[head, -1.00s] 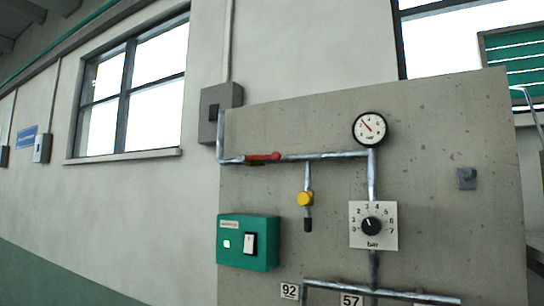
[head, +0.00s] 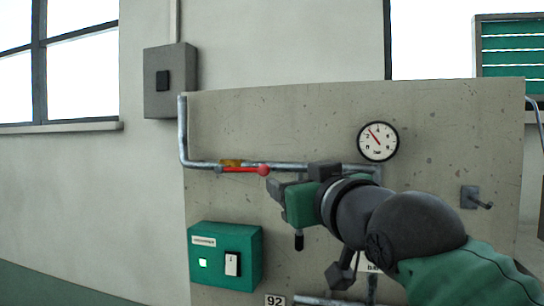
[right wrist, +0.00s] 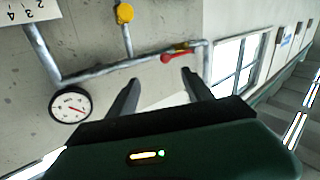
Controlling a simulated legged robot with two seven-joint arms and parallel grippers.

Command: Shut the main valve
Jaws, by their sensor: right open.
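The main valve has a red lever (head: 243,170) with a round knob at its right end and a brass-coloured body (head: 231,162). It sits on the upper horizontal pipe (head: 205,165), and the lever lies roughly along that pipe. My right gripper (head: 277,187) is open and empty, just right of the knob in the head view. In the right wrist view the red lever (right wrist: 171,57) shows beyond my right gripper's two spread fingers (right wrist: 160,77), apart from them. My right arm hides the dial selector and most of the yellow tap. My left gripper is not in view.
A pressure gauge (head: 378,141) hangs above my right forearm. A green switch box (head: 225,256) with a lit lamp is below the lever. A hook bracket (head: 470,197) is at the right. The yellow tap (right wrist: 124,13) shows in the right wrist view.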

